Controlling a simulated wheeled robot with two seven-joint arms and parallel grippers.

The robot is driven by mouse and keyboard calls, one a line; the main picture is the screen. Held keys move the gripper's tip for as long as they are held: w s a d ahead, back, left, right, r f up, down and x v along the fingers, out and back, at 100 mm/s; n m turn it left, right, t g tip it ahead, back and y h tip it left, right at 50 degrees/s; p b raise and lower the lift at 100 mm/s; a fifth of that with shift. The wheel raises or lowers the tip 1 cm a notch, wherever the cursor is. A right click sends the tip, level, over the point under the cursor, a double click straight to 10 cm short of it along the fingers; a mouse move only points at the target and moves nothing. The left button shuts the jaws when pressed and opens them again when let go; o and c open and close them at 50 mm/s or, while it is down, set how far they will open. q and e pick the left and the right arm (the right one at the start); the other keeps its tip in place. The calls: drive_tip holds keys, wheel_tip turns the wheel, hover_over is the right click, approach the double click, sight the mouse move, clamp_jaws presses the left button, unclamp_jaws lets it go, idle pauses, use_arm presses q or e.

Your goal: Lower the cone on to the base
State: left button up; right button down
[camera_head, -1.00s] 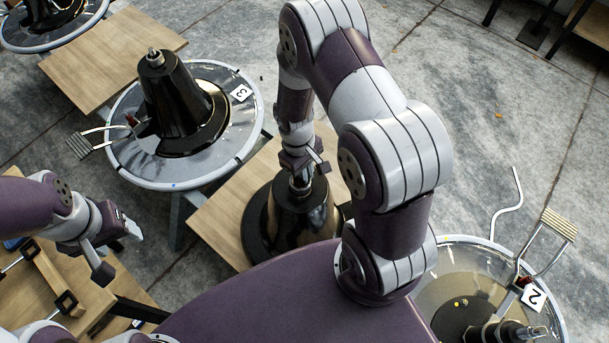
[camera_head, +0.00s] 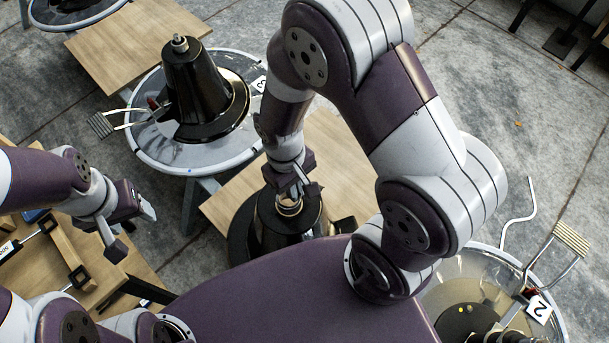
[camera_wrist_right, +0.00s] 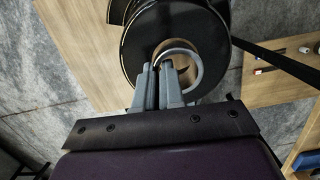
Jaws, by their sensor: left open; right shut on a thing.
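A black cone (camera_head: 290,228) with a metal top fitting is at the wooden bench in the middle of the head view, partly hidden by my right arm and body. My right gripper (camera_head: 291,190) is shut on its top; in the right wrist view the fingers (camera_wrist_right: 165,84) close at a metal ring over the cone's dark round body (camera_wrist_right: 138,50). A dark flange (camera_head: 241,232) shows at the cone's left. I cannot tell whether the cone is clear of what lies under it. My left gripper (camera_head: 133,230) is open and empty at the left.
Another black cone (camera_head: 196,95) stands on a round glass-topped stand (camera_head: 155,155) marked 3. A round stand marked 2 (camera_head: 538,308) is at lower right. A bench with clamps (camera_head: 60,250) is at lower left. Concrete floor is open at upper right.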

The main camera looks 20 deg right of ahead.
wheel_tip(320, 180, up, 8)
drive_tip(key=p, duration=0.8)
drive_tip(key=shift+a+r, duration=0.15)
drive_tip(key=shift+a, duration=0.05)
